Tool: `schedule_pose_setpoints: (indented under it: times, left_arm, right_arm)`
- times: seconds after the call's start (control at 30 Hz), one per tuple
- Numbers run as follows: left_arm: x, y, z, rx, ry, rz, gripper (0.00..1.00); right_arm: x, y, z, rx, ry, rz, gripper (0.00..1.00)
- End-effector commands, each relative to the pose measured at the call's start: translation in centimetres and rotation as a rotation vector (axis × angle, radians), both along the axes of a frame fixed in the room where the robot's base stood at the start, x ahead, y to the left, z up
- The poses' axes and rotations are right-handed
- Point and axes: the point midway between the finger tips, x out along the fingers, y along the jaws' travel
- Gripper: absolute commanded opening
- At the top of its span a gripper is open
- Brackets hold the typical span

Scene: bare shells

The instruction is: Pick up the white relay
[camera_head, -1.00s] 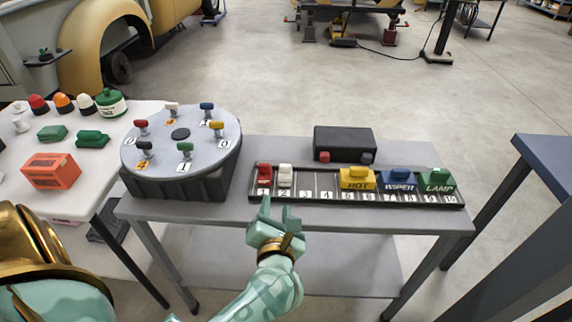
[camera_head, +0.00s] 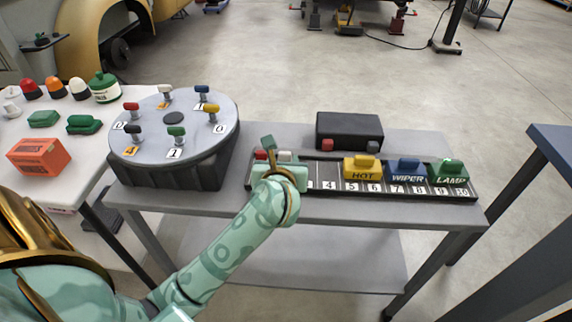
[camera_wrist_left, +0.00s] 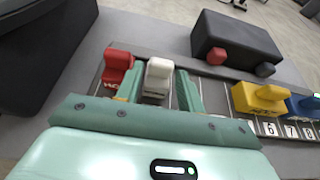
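The white relay (camera_wrist_left: 157,72) stands in the rack (camera_wrist_left: 218,112) beside the red relay (camera_wrist_left: 117,64). My left gripper (camera_wrist_left: 160,90) is open, with one finger on each side of the white relay; a gap shows at least on its right side. The left finger is between the red and white relays. In the head view my left gripper (camera_head: 277,160) covers the left end of the rack, and only the tops of the white relay (camera_head: 285,155) and red relay (camera_head: 261,155) show. My right gripper is not in view.
Yellow HOT (camera_head: 362,167), blue WIPER (camera_head: 405,171) and green LAMP (camera_head: 447,170) relays fill the rack's right part. A black box (camera_head: 348,130) sits behind it. A round turntable (camera_head: 172,152) with several knobs stands at left.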

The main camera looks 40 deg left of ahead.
Motion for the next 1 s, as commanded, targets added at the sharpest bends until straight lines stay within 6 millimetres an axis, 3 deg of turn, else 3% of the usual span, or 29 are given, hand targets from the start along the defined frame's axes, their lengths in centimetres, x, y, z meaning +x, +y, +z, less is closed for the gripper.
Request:
schedule_pose_setpoints:
  times: [0.03, 0.2, 0.47, 0.6, 1.0]
  left_arm:
    - [0.8, 0.5, -0.9, 0.003, 0.003, 0.002, 0.38]
    - [2.6, 1.5, -1.6, 0.002, 0.003, 0.001, 0.38]
    - [2.9, 1.7, -1.5, 0.002, 0.001, 0.000, 0.38]
    - [2.9, 1.7, -1.5, 0.002, 0.001, 0.000, 0.08]
    - [2.9, 1.7, -0.5, 0.001, -0.002, 0.001, 0.08]
  right_arm:
    - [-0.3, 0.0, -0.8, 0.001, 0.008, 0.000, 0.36]
    - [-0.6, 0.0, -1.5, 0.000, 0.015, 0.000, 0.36]
    - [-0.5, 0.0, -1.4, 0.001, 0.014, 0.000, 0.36]
    - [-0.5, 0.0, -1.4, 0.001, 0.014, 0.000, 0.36]
    - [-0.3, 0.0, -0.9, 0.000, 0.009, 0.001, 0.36]
